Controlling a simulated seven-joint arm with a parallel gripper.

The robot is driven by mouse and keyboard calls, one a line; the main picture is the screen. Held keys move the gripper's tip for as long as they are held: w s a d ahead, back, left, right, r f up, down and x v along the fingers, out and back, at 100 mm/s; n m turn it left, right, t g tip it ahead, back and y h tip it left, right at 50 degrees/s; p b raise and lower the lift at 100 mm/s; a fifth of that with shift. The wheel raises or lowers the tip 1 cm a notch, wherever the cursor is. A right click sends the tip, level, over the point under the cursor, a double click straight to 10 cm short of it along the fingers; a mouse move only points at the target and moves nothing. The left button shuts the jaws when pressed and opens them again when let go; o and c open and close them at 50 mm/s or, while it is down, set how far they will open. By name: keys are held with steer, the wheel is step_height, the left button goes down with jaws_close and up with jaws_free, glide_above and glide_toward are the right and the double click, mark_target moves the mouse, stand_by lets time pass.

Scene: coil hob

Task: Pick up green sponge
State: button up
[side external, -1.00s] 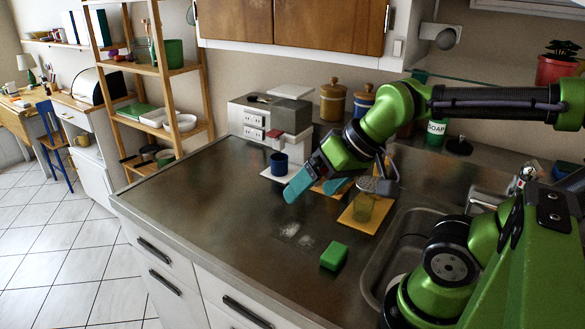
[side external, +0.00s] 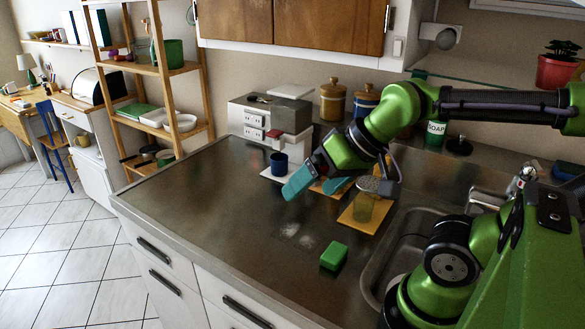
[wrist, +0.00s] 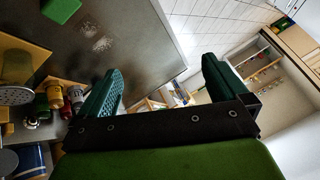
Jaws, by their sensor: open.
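The green sponge (side external: 334,256) lies on the steel counter near its front edge, left of the sink. It also shows at the top left of the wrist view (wrist: 61,10), cut off by the frame edge. My gripper (side external: 313,187) has teal fingers and hangs above the counter, behind the sponge and apart from it. In the wrist view my gripper (wrist: 160,88) has its two fingers wide apart with nothing between them.
A yellow board (side external: 352,222) with a glass stands between my gripper and the sink (side external: 378,272). A dark blue mug (side external: 279,163) stands behind my gripper. White patches (side external: 291,230) lie on the counter beside the sponge. The left of the counter (side external: 200,200) is clear.

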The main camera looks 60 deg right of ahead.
steer(key=n+g+h, duration=0.2)
steer(key=n+g, duration=0.2)
steer(key=g, duration=0.3)
glide_above(332, 250)
step_height(332, 250, down, 7)
steer(key=f, duration=1)
steer(key=shift+a+f, duration=0.3)
steer(key=shift+f, duration=0.05)
steer(key=shift+d+f, duration=0.15)
steer(key=shift+f, duration=1.25)
steer(key=shift+d+f, duration=0.15)
steer(key=shift+f, duration=1.25)
steer(key=c, duration=1.1)
steer(key=shift+r, duration=0.15)
